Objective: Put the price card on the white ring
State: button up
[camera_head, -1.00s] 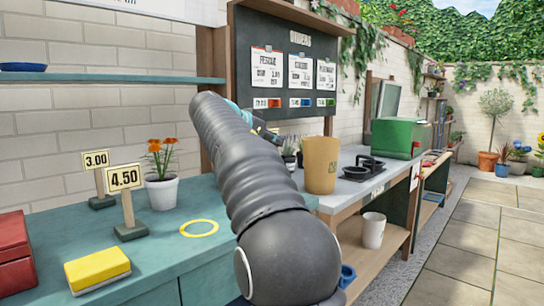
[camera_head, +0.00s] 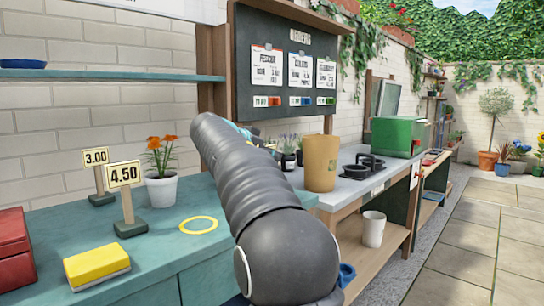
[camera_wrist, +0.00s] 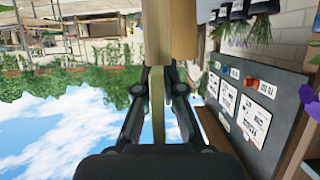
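In the wrist view my gripper (camera_wrist: 160,75) has its fingers closed on a thin, pale tan piece (camera_wrist: 158,110) seen edge-on. It looks like part of a price card, but its face and any number are hidden. In the head view my arm hides most of the gripper. I see no white ring.
An orange-flowered pot (camera_head: 162,190) stands behind the yellow ring. A yellow-and-white block (camera_head: 97,266) and red box (camera_head: 12,250) are at the front left.

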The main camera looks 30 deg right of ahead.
jog(key=o, duration=0.4)
jog(key=shift+r, duration=0.2)
jog(key=v, duration=1.2)
jog(key=s+a+f+n+y, duration=0.3)
jog(key=s+f+n+y, duration=0.1)
jog(key=s+f, duration=0.7)
jog(key=s+a+f+n+y, duration=0.4)
jog(key=s+f+n, duration=0.1)
jog(key=s+f, duration=0.6)
jog(key=s+a+f+n+t+y, duration=0.1)
jog(key=s+a+f+n+y, duration=0.3)
jog(key=s+f, duration=0.7)
jog(key=shift+s+n+y, duration=0.4)
jog(key=shift+s+n, duration=0.1)
jog(key=shift+s, duration=0.15)
